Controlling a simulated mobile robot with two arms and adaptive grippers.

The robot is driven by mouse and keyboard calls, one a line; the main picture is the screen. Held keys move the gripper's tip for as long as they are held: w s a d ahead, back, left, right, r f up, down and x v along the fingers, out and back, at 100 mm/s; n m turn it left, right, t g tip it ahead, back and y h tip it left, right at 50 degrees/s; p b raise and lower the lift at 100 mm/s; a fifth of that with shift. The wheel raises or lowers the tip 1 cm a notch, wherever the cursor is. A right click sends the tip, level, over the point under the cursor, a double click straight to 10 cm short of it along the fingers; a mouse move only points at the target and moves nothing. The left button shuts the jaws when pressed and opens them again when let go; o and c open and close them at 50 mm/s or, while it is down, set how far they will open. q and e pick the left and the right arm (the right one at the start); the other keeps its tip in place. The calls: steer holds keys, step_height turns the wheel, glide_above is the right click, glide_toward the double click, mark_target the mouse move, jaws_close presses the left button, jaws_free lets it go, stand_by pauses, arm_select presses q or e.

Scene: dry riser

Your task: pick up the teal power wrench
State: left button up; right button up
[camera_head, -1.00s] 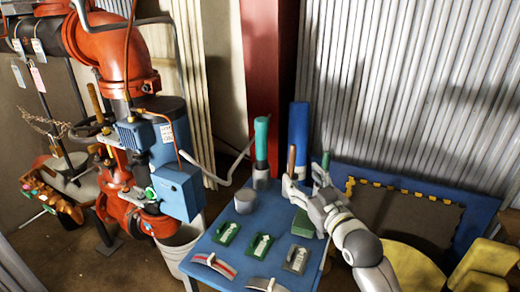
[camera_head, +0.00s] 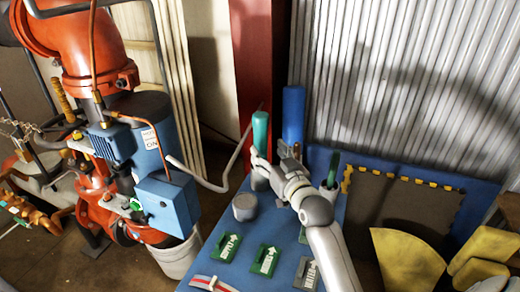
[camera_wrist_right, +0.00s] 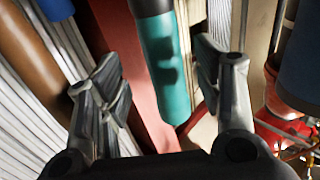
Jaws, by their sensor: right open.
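The teal power wrench (camera_head: 260,130) stands upright near the back of the blue table, its teal handle upward. In the head view its lower part is hidden behind my right gripper (camera_head: 271,160). In the right wrist view the teal handle (camera_wrist_right: 166,65) shows between the open fingers of that gripper (camera_wrist_right: 157,82), with a gap on both sides. The fingers do not appear to touch it. My left gripper is in neither view.
A blue cylinder (camera_head: 294,115) stands just right of the wrench. A grey round can (camera_head: 245,207) and green blocks with white arrows (camera_head: 265,260) lie on the table (camera_head: 208,262). A dark-green-handled tool (camera_head: 333,168) stands right of my arm. Red pipework (camera_head: 85,50) rises at left.

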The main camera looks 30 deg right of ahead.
mark_target(263, 149)
steer(key=shift+w, duration=0.25)
steer(key=w, duration=0.4)
steer(key=shift+w+f, duration=0.1)
steer(key=shift+f, duration=0.2)
steer(key=shift+w, duration=0.3)
steer(key=shift+c, duration=1)
steer(key=c, duration=0.9)
jaws_close()
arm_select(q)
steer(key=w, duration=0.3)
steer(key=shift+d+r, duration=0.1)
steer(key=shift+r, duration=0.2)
arm_select(e)
steer(key=shift+r, duration=0.1)
